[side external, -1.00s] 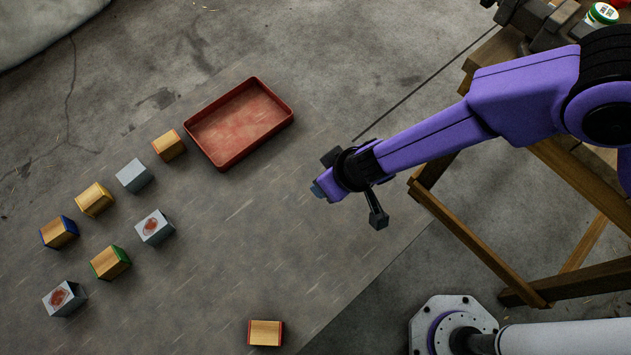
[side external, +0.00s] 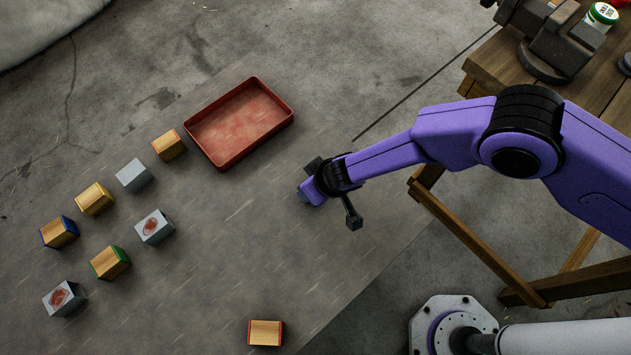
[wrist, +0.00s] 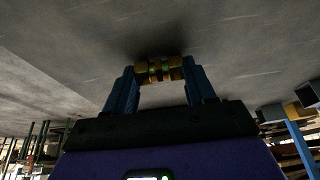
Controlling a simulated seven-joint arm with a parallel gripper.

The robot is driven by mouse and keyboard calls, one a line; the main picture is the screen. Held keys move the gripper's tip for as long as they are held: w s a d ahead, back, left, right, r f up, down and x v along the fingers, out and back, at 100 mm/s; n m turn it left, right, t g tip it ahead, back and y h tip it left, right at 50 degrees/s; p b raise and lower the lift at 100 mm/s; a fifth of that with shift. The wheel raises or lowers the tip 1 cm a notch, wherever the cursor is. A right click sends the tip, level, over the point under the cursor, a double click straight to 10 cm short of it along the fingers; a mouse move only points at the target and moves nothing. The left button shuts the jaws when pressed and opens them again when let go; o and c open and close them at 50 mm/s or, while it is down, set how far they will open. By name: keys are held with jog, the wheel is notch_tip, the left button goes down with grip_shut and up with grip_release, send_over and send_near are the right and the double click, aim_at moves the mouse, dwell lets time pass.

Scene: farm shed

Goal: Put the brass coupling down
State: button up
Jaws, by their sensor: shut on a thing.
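The brass coupling (wrist: 158,70) shows in the wrist view as a gold, ridged piece between the two blue fingers. My gripper (wrist: 160,76) is shut on it, one finger at each end. A dark shadow lies on the grey surface just beyond the coupling; whether it touches the surface I cannot tell. In the side view my gripper (side external: 303,197) is at the end of the purple arm, over the grey work surface, below and right of the red tray. The coupling is hidden there.
The grey work surface (side external: 240,250) is bare around my gripper. A red tray (side external: 285,123) lies above left. Several wood and grey blocks stand left, one of them a yellow-edged block (side external: 95,199). A lone red-edged block (side external: 265,333) is at the bottom. A wooden bench (side external: 490,65) stands right.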

jog(key=shift+f, duration=0.1)
jog(key=o, duration=1.1)
jog(key=shift+c, duration=0.2)
jog(key=v, duration=1.2)
